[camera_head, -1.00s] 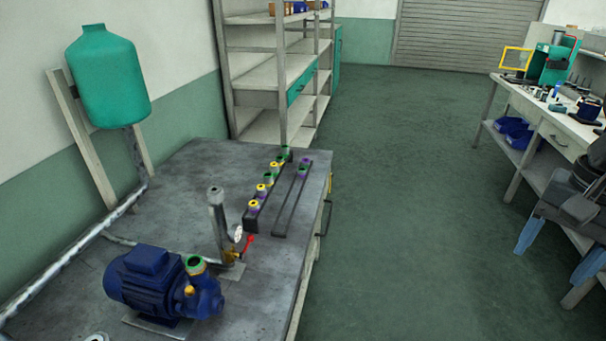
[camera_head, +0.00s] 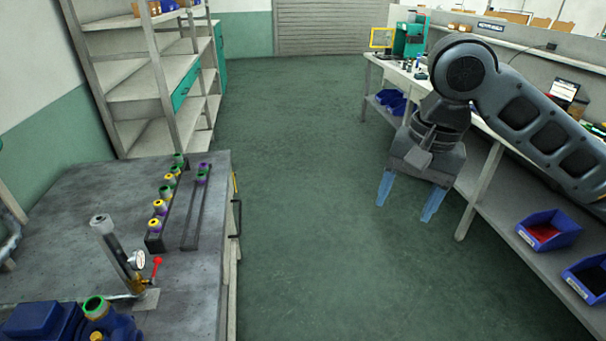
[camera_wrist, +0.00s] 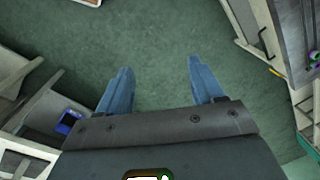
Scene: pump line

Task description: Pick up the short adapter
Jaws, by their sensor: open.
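Several small adapters with yellow, green and purple rings stand in a row on a dark rack (camera_head: 155,243) on the grey workbench at left in the head view. The nearest has a yellow top (camera_head: 154,224). A second dark rack (camera_head: 190,239) beside it bears a purple and green piece (camera_head: 202,175) at its far end. I cannot tell which one is the short adapter. My gripper (camera_head: 405,208) hangs over the floor between the benches, open and empty, well right of the racks. The wrist view shows its blue fingers (camera_wrist: 156,88) spread above bare floor.
The workbench (camera_head: 195,290) also bears a blue pump (camera_head: 60,322) and a pipe with gauge and red-handled valve (camera_head: 118,255). Shelving (camera_head: 135,90) stands behind. Blue bins (camera_head: 548,231) sit on the right bench's lower shelf. The floor between is clear.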

